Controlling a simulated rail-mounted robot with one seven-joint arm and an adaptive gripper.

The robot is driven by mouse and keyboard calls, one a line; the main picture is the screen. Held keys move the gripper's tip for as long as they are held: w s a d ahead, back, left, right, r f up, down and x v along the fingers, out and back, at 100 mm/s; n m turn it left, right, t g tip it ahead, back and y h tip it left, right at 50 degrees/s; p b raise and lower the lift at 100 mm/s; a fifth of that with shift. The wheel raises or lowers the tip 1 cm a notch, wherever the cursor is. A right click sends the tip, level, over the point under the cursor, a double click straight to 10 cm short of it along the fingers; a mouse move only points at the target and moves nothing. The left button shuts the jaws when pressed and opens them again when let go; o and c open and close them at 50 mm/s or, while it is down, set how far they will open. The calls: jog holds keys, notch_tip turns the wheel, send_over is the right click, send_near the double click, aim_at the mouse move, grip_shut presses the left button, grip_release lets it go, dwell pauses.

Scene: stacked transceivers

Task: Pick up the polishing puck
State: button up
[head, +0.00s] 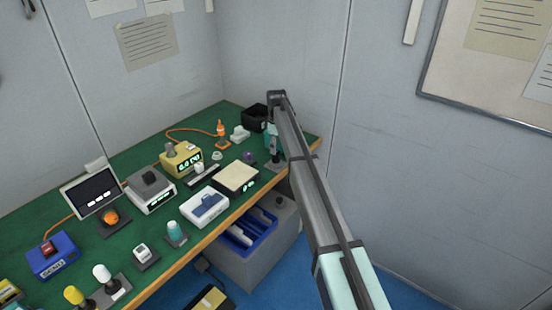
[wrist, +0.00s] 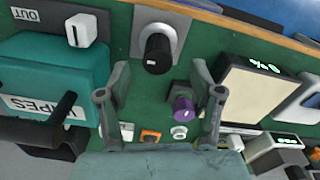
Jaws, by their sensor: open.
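I cannot tell for sure which piece is the polishing puck. A small white disc with a dark centre (wrist: 178,132) lies on the green mat and fits the name; a pale round piece (head: 217,155) in the head view appears to be it. A small purple round piece (wrist: 183,108) with a grey top is close by; it also shows in the head view (head: 248,157). My gripper (wrist: 160,76) is open and empty, pointing down over the bench. The purple piece is beside its right finger. In the head view my arm hides most of the gripper.
A black cylinder on a grey plate (wrist: 157,52) stands between and beyond my fingertips. A teal wipes box (wrist: 85,65) is close left. A cream-topped device (wrist: 262,90) is close right. A black bin (head: 256,116) stands at the bench's far end.

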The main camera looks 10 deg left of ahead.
aim_at(276, 157)
jog(key=shift+w+f+p, duration=0.15)
jog(key=shift+f+p, duration=1.15)
jog(key=shift+f, duration=2.1)
grip_shut()
